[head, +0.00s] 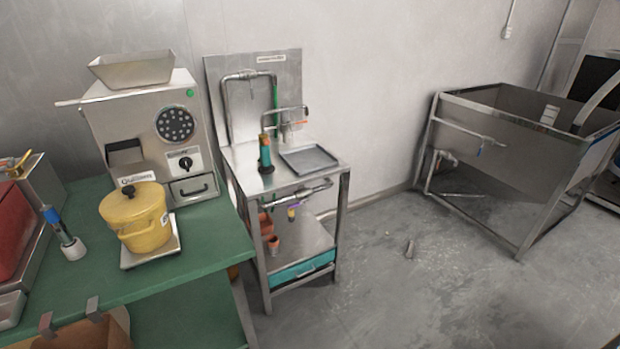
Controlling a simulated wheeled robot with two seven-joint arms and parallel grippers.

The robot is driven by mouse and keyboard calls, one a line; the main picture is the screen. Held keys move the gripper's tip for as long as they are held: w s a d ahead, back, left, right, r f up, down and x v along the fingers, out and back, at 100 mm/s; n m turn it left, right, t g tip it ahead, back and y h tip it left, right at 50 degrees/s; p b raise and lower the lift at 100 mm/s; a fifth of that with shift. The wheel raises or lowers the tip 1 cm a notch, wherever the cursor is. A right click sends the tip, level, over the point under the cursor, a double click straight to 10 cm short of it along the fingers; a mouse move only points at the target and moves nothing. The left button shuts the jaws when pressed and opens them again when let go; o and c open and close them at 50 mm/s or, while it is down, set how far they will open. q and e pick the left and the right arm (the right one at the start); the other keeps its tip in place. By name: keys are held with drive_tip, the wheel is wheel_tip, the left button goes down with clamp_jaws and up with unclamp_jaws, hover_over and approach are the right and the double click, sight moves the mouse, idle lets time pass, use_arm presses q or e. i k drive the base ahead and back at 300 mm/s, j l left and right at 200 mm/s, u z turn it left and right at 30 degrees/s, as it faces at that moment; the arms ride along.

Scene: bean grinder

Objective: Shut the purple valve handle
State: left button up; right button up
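A small purple piece (293,205), which looks like the valve handle, shows just under the horizontal steel pipe (305,193) on the front of the steel stand (341,205). A yellow part (291,214) hangs directly below it. The handle is small and far off, so I cannot tell which way it is turned. I can make out neither of my grippers in the head view.
A green table (190,255) at the left holds a grinder (150,115) and a yellow pot (135,220) on a scale. A steel tank (510,165) stands at the right. A small grey object (409,249) lies on the otherwise open floor (400,300).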

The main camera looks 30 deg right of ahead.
sight(297, 204)
drive_tip(key=i+l, duration=0.3)
drive_tip(key=l, duration=0.15)
drive_tip(key=i+l, duration=0.3)
drive_tip(key=l, duration=0.2)
drive_tip(key=i+l, duration=0.3)
drive_tip(key=l, duration=0.15)
drive_tip(key=i+l, duration=0.35)
drive_tip(key=l, duration=0.1)
